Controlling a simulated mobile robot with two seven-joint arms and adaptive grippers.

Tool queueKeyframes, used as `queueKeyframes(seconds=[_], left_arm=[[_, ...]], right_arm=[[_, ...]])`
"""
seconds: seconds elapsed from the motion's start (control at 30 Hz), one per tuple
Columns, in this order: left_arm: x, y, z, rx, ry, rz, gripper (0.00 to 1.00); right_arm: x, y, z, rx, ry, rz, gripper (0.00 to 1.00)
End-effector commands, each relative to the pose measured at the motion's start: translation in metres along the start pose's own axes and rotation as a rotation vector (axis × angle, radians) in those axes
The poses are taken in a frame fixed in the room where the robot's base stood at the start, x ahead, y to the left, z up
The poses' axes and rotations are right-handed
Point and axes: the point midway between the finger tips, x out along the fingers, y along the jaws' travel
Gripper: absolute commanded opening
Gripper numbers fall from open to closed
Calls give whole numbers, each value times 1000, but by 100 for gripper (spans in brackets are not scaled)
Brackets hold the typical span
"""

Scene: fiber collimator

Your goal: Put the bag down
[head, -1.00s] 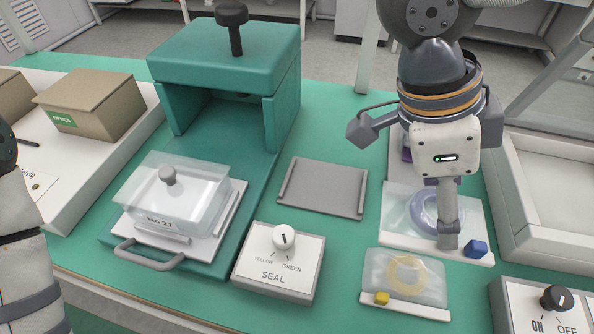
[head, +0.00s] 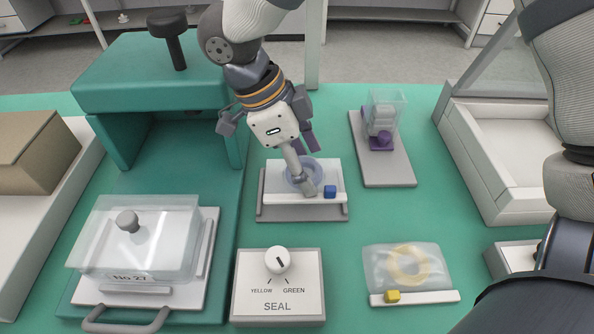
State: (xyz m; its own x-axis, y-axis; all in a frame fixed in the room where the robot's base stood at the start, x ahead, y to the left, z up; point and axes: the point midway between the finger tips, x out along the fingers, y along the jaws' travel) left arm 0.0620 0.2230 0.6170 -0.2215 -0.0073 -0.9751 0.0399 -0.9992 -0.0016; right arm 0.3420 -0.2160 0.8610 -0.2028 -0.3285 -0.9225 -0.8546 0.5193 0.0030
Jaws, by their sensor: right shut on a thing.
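The bag with the blue block (head: 330,191) is a clear pouch with a pale bluish ring inside and a white bar along its front edge. My right gripper (head: 309,188) is shut on this bag at its front edge, left of the blue block. The bag is over the grey plate (head: 275,214), whose front edge and sides show beneath it. I cannot tell whether the bag touches the plate. The gripper hides part of the ring. My left gripper is not in view.
A second clear bag with a yellow block (head: 408,264) lies at front right. The SEAL box (head: 278,304) stands in front of the plate. The green press (head: 135,75) and clear-covered No 27 box (head: 140,235) are left. A purple-based container (head: 382,140) and white tray (head: 510,200) are right.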

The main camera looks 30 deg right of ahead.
Motion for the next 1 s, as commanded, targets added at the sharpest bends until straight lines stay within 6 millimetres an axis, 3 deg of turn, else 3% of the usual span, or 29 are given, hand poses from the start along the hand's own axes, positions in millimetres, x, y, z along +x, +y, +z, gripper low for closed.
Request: queueKeyframes(seconds=[0.23, 0.57, 0.6, 0.7, 1.0], left_arm=[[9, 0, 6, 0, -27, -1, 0], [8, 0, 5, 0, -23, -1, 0], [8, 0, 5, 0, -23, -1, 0], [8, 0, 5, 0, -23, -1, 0], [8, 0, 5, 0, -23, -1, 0]], right_arm=[[32, -7, 18, -2, 1, -2, 38], [34, -7, 19, 2, -5, -6, 38], [35, -7, 19, 2, -5, -6, 67], [35, -7, 19, 2, -5, -6, 85], [34, -7, 19, 2, -5, -7, 85]])
